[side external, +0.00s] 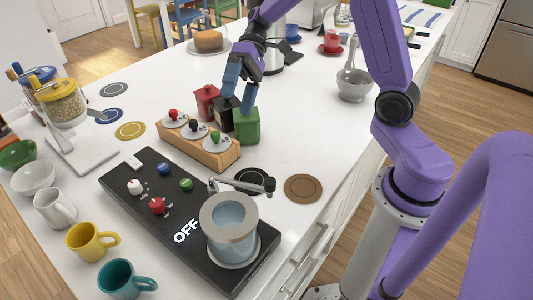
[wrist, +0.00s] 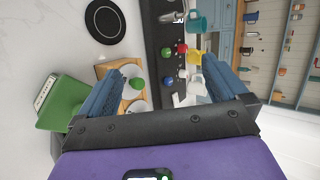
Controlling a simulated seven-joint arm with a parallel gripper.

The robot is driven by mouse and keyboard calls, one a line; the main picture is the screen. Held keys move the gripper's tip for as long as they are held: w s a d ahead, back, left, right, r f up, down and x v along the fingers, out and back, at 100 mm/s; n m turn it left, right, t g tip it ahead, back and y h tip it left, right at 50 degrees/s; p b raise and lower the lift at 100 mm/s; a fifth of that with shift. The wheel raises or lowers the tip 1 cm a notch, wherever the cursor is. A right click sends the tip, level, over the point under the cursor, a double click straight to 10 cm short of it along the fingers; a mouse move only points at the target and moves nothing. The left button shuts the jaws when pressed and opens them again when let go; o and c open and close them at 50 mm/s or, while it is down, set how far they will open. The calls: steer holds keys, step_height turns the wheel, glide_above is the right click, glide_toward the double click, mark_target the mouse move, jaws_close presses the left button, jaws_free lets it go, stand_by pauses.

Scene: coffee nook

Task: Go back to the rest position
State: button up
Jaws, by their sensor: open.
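My gripper (side external: 238,102) is open, its blue fingers pointing down over the row of small canisters in the side external view. A black canister (side external: 224,116) shows behind and below the fingers, partly hidden. A green canister (side external: 246,127) stands to its right and a red one (side external: 206,100) to its left. In the wrist view my gripper (wrist: 168,80) has its fingers wide apart, with no held object visible between them. The green canister (wrist: 62,105) shows left of the left finger. I cannot tell whether a finger touches a canister.
A wooden rack (side external: 206,152) with colored-knob lids stands in front of the canisters. A black coffee machine panel (side external: 130,190) reads OFF and bears a clear tank (side external: 230,240). Mugs (side external: 88,242) line the left edge. A grey mortar (side external: 353,86) stands at right.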

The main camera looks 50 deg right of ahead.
steer(key=s+d+f+n+t+h, duration=0.1)
steer(key=s+n+h, duration=0.4)
steer(key=s, duration=0.7)
steer(key=s+f+n+t+h, duration=0.1)
steer(key=s+n+h, duration=0.3)
steer(key=s, duration=0.8)
steer(key=shift+d+f+n+t+h, duration=0.4)
steer(key=shift+n+t, duration=0.1)
steer(key=shift+t, duration=0.4)
